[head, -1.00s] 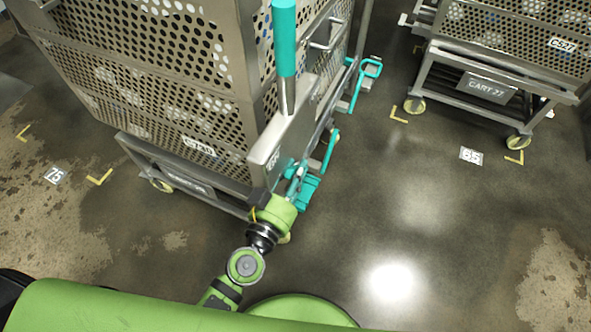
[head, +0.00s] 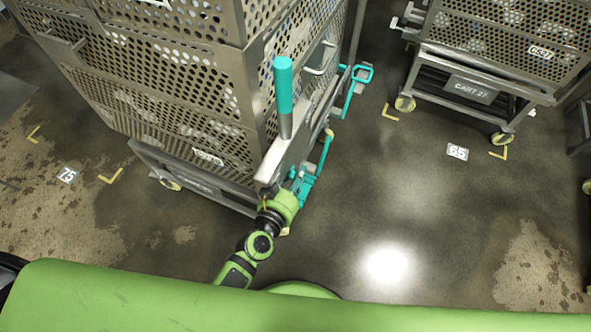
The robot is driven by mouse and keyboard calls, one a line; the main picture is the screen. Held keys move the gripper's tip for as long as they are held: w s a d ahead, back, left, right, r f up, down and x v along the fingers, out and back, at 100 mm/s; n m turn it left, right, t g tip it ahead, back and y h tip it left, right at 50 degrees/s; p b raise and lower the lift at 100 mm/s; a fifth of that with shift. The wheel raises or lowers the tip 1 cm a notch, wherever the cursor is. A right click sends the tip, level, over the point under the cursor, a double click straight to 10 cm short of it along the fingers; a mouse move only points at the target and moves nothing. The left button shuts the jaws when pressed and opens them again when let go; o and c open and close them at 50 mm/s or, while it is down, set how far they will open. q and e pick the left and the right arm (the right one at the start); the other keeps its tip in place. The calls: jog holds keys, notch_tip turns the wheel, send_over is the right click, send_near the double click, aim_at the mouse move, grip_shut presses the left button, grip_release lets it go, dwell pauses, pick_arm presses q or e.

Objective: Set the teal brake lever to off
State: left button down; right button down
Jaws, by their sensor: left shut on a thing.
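Low on the near corner of the perforated steel cart (head: 195,115) is a teal fitting with a slim teal lever (head: 324,152) slanting up from it. I take this lever to be the brake lever. My left gripper (head: 290,190) is at the fitting's near end, beside the lever's foot. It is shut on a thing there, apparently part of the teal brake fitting. The fingertips are largely hidden by the gripper body and a grey plate, so the exact contact does not show. No off marking is readable. My right gripper is out of view.
A grey plate (head: 283,155) with an upright teal-gripped handle (head: 284,85) stands over my left gripper. A teal loop (head: 356,90) sticks out behind. Another cart, marked CART 27 (head: 472,88), stands at the right. The floor between and in front is clear.

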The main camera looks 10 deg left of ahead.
pick_arm(q)
jog(key=shift+w+r, duration=0.15)
jog(key=c, duration=1)
grip_release()
jog(key=shift+c, duration=0.2)
